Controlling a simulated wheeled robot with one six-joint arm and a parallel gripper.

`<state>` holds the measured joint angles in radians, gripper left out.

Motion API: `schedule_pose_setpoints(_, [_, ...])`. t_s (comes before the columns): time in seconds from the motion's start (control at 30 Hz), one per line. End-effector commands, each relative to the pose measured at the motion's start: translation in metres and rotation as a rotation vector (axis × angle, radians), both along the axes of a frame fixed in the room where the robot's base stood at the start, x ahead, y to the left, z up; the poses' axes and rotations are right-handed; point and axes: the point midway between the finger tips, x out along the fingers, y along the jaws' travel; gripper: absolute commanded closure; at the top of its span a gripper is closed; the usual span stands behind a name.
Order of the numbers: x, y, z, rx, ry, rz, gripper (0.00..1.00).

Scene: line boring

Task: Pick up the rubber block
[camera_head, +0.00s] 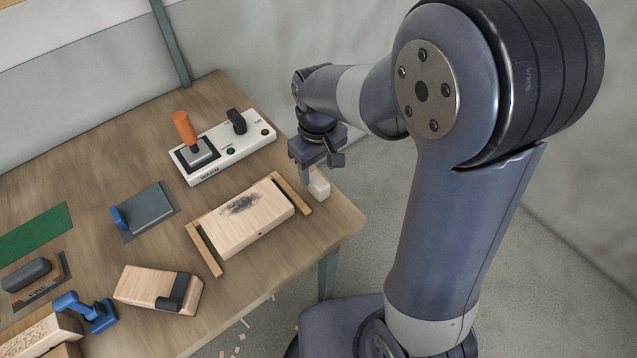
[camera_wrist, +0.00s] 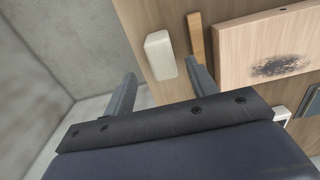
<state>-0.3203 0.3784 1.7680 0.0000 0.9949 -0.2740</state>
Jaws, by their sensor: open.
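A small off-white block, which looks like the rubber block (camera_head: 319,187), sits near the right edge of the wooden table. In the wrist view the block (camera_wrist: 160,54) stands just beyond the fingertips, roughly in line with the gap between them. My gripper (camera_head: 314,165) is above and slightly behind the block in the head view, pointing down. In the wrist view my gripper (camera_wrist: 161,72) has its two fingers apart with nothing between them. Part of the block's upper side is hidden by the gripper in the head view.
Left of the block is a wooden strip (camera_head: 291,193) beside a wood board (camera_head: 246,216) with a dark smudge. Blue-handled tools and other blocks lie farther left. The table edge (camera_head: 345,218) is close.

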Motion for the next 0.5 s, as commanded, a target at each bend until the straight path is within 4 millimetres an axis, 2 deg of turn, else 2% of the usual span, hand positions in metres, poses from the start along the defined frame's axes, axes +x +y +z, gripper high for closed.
schedule_pose_setpoints(0.3, [-0.005,0.000,-0.042,-0.001,0.004,0.000,0.45])
schedule_pose_setpoints(0.5, [-0.005,0.001,-0.052,0.000,0.000,0.000,0.45])
